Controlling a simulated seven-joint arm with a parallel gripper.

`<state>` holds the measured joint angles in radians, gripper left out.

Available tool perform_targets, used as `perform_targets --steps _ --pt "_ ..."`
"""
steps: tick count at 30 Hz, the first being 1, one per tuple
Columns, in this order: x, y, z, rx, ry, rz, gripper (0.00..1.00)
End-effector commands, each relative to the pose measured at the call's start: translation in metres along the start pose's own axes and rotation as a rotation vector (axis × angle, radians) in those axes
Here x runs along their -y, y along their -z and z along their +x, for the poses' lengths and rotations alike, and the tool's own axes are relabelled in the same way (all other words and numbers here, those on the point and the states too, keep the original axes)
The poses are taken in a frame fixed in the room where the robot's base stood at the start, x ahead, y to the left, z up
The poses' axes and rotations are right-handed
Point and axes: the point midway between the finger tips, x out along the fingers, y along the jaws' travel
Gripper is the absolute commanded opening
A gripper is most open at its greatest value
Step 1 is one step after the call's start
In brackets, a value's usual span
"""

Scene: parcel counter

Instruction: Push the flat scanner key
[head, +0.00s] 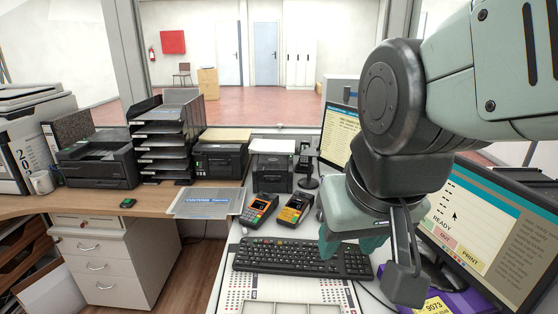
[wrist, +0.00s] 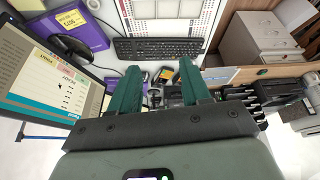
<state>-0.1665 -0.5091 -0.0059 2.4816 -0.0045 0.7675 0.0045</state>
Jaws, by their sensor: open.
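My gripper (head: 348,240) is open and empty, with green fingers. In the head view it hangs over the right end of the black keyboard (head: 285,258). In the wrist view my gripper (wrist: 159,67) has its fingers spread, with the keyboard (wrist: 158,49) beyond the tips. I cannot identify the flat scanner key with certainty. A small dark device with a green patch (head: 127,203) lies on the wooden counter at left, apart from my gripper. A dark device on a stand (head: 308,168) is behind the card terminals; no key can be made out on it.
Two card terminals, one orange (head: 258,211) and one yellow (head: 291,212), lie behind the keyboard. A monitor (head: 470,236) stands close at right, by a purple box (head: 450,303). Printers and a black tray stack (head: 166,142) line the back left. The wooden counter's front left is mostly clear.

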Motion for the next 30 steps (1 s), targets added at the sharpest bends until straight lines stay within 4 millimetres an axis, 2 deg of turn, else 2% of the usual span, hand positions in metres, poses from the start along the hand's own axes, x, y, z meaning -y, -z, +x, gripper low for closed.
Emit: perform_targets --steps 1,5,9,11,15,18,21,24,30 --pt "0.014 0.005 0.022 0.047 0.02 -0.043 0.39" --pt "0.048 0.011 0.073 0.124 0.057 -0.134 0.19" --pt "0.088 0.002 0.129 0.205 0.085 -0.233 0.0" --pt "0.105 -0.008 0.152 0.24 0.093 -0.276 0.0" --pt "0.139 -0.039 0.204 0.314 0.102 -0.372 0.0" --pt "0.155 -0.062 0.231 0.353 0.102 -0.427 0.0" --pt "0.165 -0.08 0.249 0.378 0.101 -0.466 0.0" --pt "0.17 -0.09 0.259 0.391 0.1 -0.486 0.0" --pt "0.171 -0.097 0.271 0.396 0.098 -0.491 0.0"
